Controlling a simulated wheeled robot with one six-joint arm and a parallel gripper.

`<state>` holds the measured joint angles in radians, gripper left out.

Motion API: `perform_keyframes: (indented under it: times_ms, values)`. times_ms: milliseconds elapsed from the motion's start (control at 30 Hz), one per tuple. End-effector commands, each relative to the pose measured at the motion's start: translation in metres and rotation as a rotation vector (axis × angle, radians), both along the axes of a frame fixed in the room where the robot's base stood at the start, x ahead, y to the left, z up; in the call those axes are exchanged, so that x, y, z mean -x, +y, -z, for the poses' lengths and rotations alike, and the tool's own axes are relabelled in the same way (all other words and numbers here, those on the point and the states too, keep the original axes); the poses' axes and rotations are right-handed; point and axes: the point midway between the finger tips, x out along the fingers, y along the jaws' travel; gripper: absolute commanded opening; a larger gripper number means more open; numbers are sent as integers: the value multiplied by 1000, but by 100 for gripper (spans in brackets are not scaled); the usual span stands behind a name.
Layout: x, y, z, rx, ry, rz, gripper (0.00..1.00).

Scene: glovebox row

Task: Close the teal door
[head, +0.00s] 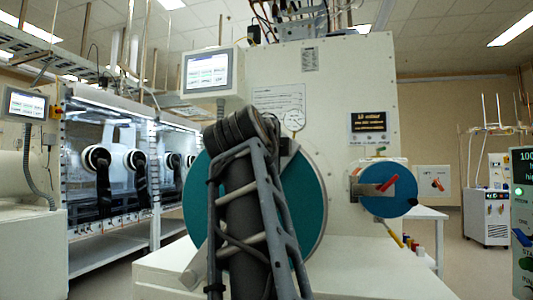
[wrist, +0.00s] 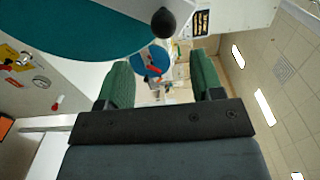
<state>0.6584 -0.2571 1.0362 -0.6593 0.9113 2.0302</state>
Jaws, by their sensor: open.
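The teal door (head: 305,200) is a large round disc with a pale metal rim on the front of the white cabinet in the head view. My arm hides its middle. Whether it stands ajar I cannot tell. In the wrist view the teal door (wrist: 85,28) fills the upper left, with a black round knob (wrist: 164,23) at its edge. My gripper (wrist: 160,72) is open and empty, its two green fingers apart, with the door's edge and knob above it in that picture. The gripper is hidden in the head view.
A smaller blue round hatch (head: 388,202) with a red handle sits right of the teal door; it also shows between my fingers in the wrist view (wrist: 150,62). A white ledge (head: 350,272) lies below the door. A screen (head: 209,72) hangs upper left. Gloveboxes (head: 110,165) stand left.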

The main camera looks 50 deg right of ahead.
Motion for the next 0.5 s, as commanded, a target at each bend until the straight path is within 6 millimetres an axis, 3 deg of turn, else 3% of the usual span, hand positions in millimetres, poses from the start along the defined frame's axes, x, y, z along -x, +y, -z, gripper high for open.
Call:
perform_keyframes:
  times_ms: [200,500]
  values:
    - [12,31,1,-2,1,-5,60]
    - [19,45,0,-1,0,0,60]
